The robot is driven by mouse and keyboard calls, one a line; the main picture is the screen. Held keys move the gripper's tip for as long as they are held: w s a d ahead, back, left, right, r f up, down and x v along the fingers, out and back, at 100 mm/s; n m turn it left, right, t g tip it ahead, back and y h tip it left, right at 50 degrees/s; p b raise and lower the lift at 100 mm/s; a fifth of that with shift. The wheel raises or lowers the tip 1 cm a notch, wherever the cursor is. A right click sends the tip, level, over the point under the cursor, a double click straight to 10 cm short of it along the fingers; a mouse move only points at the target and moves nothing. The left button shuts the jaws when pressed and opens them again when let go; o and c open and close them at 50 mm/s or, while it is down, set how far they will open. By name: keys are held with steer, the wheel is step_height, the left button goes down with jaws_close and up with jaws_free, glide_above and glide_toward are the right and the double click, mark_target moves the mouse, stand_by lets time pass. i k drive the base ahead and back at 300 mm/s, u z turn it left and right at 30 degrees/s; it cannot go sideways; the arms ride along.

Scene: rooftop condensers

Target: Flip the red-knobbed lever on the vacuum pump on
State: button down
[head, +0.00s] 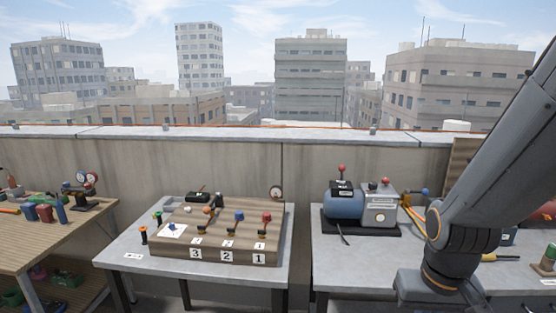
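The vacuum pump, with a blue motor (343,205) and a grey housing (381,207), sits on a black base on the right-hand table. A red knob (341,168) stands up on a short stem above the dark box on the motor. A smaller red knob (385,181) shows on top of the grey housing. Which one is the lever's, and its on or off position, I cannot tell at this size. My arm comes down at the right of the picture, apart from the pump. My gripper is not in view.
A middle table (126,250) holds a wooden board (215,254) with levers, one red-knobbed (266,217), above labels 3, 2 and 1. A gap separates it from the pump's table (340,271), whose front is clear. A yellow fitting (408,197) stands right of the pump. A parapet runs behind.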

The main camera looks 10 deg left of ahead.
mark_target(342, 168)
steer(key=u, duration=0.4)
steer(key=i, duration=1.15)
steer(key=z, duration=0.3)
